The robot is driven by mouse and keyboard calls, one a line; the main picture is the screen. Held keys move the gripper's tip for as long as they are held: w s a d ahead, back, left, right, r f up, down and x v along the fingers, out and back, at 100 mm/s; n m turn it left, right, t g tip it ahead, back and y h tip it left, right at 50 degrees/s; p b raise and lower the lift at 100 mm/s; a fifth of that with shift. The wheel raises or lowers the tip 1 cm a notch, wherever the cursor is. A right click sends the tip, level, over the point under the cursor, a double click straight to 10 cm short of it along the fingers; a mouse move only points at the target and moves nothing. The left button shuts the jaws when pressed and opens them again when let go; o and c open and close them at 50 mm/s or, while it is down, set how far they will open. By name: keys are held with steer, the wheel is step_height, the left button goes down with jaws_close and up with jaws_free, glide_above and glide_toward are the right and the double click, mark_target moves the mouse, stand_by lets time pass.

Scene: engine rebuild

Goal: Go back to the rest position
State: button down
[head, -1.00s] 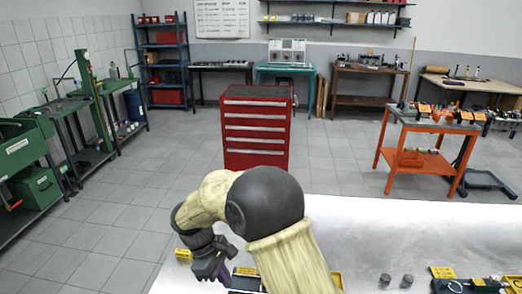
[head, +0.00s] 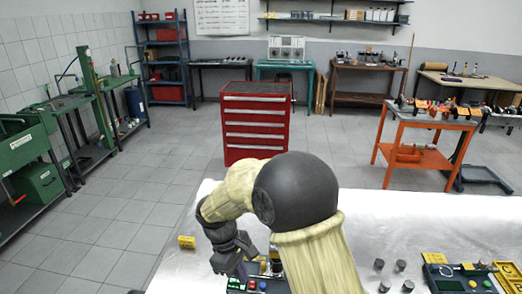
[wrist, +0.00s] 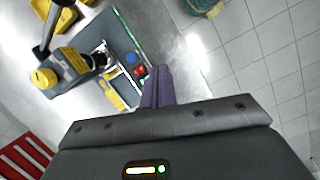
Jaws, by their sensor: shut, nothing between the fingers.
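My gripper (head: 238,268) is at the left end of the white-covered table (head: 440,212) in the head view. In the wrist view its dark fingers (wrist: 158,86) are together with nothing between them. It is above the table beside a dark panel (wrist: 112,48) with a red button and a blue button. Much of this panel and the table's near part is hidden behind my arm in the head view.
A yellow block (head: 187,242) stands near the table's left edge. Several grey cylinders (head: 400,266) and a green-grey fixture (head: 455,278) lie at the right. A red tool cabinet (head: 252,130) and an orange cart (head: 425,135) stand beyond.

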steer(key=s+d+r+m+t+y, duration=0.1)
steer(key=s+d+m, duration=0.3)
steer(key=d, duration=0.6)
steer(key=s+d+r+m+t+y, duration=0.2)
steer(key=s+d+m, duration=0.3)
steer(key=d+m, duration=0.3)
steer(key=shift+s+d+r+m+t, duration=0.25)
steer(key=shift+d+r+m+t, duration=0.15)
steer(key=shift+d, duration=0.75)
